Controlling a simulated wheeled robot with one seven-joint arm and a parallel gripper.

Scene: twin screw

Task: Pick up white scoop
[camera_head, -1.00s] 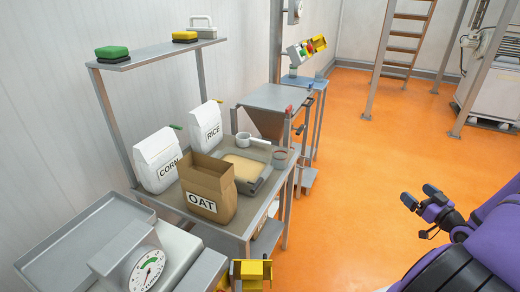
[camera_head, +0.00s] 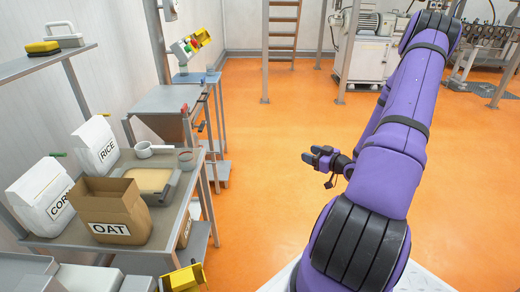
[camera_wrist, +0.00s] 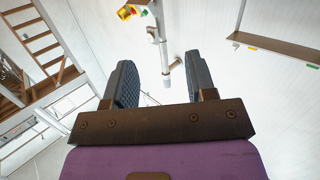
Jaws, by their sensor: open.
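The white scoop (camera_head: 143,150), a small cup with a handle pointing right, sits on the work table (camera_head: 172,225) behind the tray of grain, in the head view. My gripper (camera_head: 312,156) is held over the open floor to the right of the table, well apart from the scoop. In the wrist view my gripper (camera_wrist: 162,78) shows two dark fingers spread wide with nothing between them. The scoop is not visible in the wrist view.
An OAT bag (camera_head: 110,209), a CORN bag (camera_head: 40,192), a RICE bag (camera_head: 96,146), a grain tray (camera_head: 174,184) and a dark cup (camera_head: 186,160) crowd the table. A shelf (camera_head: 40,61) overhangs its left side. The orange floor (camera_head: 265,130) is clear.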

